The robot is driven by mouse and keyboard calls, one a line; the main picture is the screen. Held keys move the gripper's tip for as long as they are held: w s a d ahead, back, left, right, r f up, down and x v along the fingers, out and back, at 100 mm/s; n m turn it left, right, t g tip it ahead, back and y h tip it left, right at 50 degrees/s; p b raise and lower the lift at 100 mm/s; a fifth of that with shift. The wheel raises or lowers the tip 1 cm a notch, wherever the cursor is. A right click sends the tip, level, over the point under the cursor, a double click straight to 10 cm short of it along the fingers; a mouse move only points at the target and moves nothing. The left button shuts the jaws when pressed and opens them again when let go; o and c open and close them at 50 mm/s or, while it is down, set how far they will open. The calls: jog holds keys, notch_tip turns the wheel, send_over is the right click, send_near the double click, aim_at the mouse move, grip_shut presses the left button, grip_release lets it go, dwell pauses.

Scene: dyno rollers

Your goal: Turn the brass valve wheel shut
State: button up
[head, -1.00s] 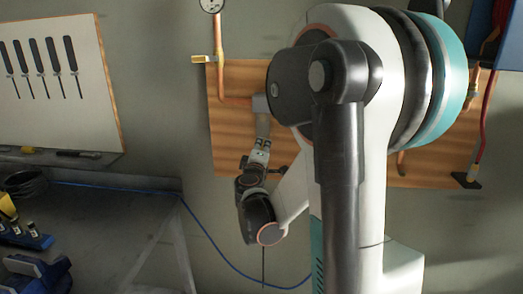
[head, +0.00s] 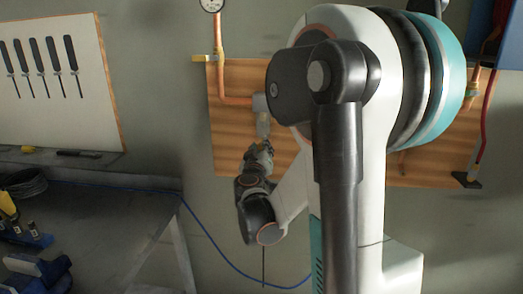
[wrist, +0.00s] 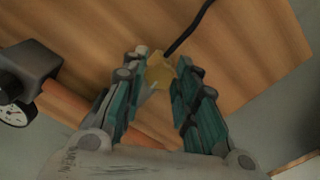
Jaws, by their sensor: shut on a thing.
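In the wrist view, my gripper (wrist: 166,68) has its two teal fingers closed around a small brass piece (wrist: 159,72), which looks like part of the brass valve wheel. The fingers hide most of it, so its full shape and turn angle cannot be told. In the head view, my gripper (head: 262,152) is at the lower left part of the wooden board, and my arm hides the wheel.
A dark rod or hose (wrist: 188,28) runs close beyond my fingertips. A grey box (wrist: 30,70) sits at left. A workbench (head: 100,220) stands at lower left.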

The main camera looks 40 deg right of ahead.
jog(key=shift+f+m, duration=0.1)
jog(key=shift+m, duration=0.5)
jog(key=o, duration=1)
jog(key=v, duration=1.2)
jog(key=shift+a, duration=0.1)
